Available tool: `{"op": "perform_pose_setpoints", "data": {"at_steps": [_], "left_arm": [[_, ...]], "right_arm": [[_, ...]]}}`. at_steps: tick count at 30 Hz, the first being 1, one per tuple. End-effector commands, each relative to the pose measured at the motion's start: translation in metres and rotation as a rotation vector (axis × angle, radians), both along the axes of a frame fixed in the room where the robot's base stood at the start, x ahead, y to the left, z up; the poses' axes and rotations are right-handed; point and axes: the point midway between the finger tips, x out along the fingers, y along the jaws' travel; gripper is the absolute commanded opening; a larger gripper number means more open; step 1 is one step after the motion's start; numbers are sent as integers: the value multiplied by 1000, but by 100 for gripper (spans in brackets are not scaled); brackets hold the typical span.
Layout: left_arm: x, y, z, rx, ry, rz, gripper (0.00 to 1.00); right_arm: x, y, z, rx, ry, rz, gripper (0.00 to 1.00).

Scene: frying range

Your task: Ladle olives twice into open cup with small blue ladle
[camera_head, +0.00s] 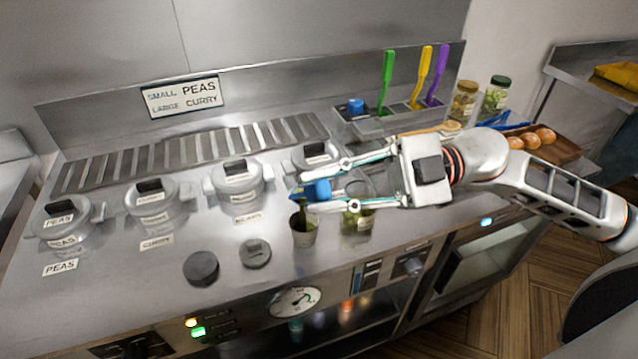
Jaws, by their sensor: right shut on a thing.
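My right gripper (304,192) reaches in from the right, above the counter. It is shut on a blue piece (319,189), which looks like the small blue ladle's handle. A dark green part (302,211) shows below the fingers, over or in the mouth of a pale cup (304,238). I cannot tell whether it is the ladle's bowl or olives. A second cup or jar (357,224) with green contents stands just right of it, partly hidden by the gripper. My left gripper is not in view.
Several lidded pots (151,197) line the counter behind. Green, yellow and purple utensils (387,82) stand in a steel holder at the back. Jars (464,100) and a tray of buns (545,143) are beyond my arm.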

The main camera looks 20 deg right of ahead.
Motion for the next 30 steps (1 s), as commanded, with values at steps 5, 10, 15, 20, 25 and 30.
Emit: {"op": "perform_pose_setpoints", "data": {"at_steps": [5, 10, 15, 20, 25, 30], "left_arm": [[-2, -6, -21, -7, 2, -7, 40], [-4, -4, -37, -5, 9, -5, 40], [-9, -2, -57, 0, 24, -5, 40], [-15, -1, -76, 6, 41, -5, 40], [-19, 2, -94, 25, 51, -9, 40], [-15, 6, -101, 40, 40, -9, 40]], "right_arm": [[-9, 0, -14, -1, -66, -1, 0], [-15, 0, -24, -2, -126, 0, 0], [-23, 0, -35, -2, -191, 0, 0], [-30, 0, -46, -1, -255, 0, 0], [-41, 0, -61, -3, -342, 1, 0], [-47, 0, -77, -3, -427, 1, 0]]}}
